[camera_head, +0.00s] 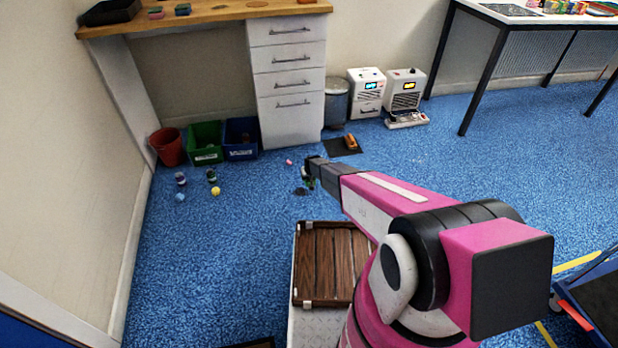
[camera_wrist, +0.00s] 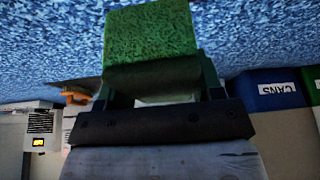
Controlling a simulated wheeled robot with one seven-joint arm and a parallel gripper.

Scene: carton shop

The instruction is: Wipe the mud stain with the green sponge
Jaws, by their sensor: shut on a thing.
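My gripper (camera_wrist: 155,82) is shut on the green sponge (camera_wrist: 150,35), which fills the space between the fingers in the wrist view. In the head view, my gripper (camera_head: 309,172) is low over the blue floor, and only a small bit of green shows at its tip. A small dark patch (camera_head: 301,191), which looks like the mud stain, lies on the floor just below and left of the gripper tip. Whether the sponge touches the floor or the patch I cannot tell. No stain can be made out in the wrist view.
A small pink item (camera_head: 289,162) lies near the gripper. Red (camera_head: 166,148), green (camera_head: 205,142) and blue (camera_head: 241,139) bins stand by the drawer unit (camera_head: 290,85). Cans and balls lie left. Floor on the right is fairly clear.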

